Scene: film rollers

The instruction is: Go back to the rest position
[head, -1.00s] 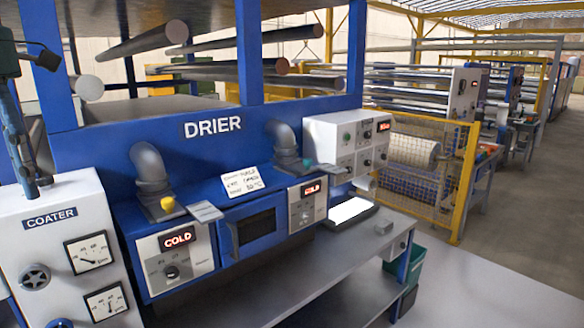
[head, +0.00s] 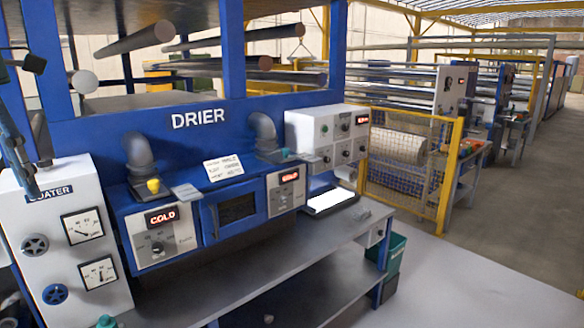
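Neither gripper shows in the head view. The blue drier machine (head: 150,128) with the word DRIER stands in front of me. Its two red displays read COLD. The white coater panel (head: 75,195) with two dials stands at the left. A dark jointed post (head: 15,140) crosses the upper left edge in front of the coater and partly covers its label; I cannot tell what it belongs to.
A grey bench (head: 280,275) runs below the drier, with a green bin (head: 394,262) by its right end. A yellow mesh guard (head: 400,180) stands farther back. Grey floor (head: 470,280) is clear at the right.

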